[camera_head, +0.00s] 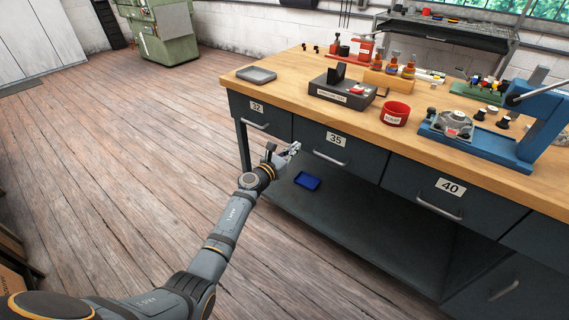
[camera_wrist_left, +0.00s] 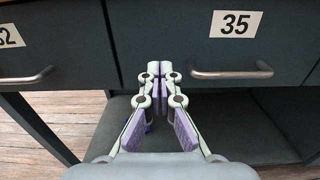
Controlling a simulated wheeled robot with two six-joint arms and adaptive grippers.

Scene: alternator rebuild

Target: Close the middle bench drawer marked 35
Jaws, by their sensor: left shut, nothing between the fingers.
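The middle drawer marked 35 (camera_head: 312,133) is a dark grey front under the wooden bench top, with a white label and a bar handle (camera_head: 329,159). Its front looks about level with its neighbours; I cannot tell if a small gap is left. In the left wrist view the drawer (camera_wrist_left: 180,40) fills the upper right, its handle (camera_wrist_left: 232,73) right of the fingers. My left gripper (camera_head: 294,148) is shut and empty by the drawer's lower left corner, left of the handle. In the wrist view its fingertips (camera_wrist_left: 160,70) meet; contact with the drawer cannot be told. My right gripper is out of view.
Drawer 32 (camera_head: 275,117) is to the left and drawer 40 (camera_head: 410,180) to the right. A blue tray (camera_head: 307,181) lies on the lower shelf (camera_head: 360,215). The bench top (camera_head: 285,95) holds a grey tray, a red bin and a blue press.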

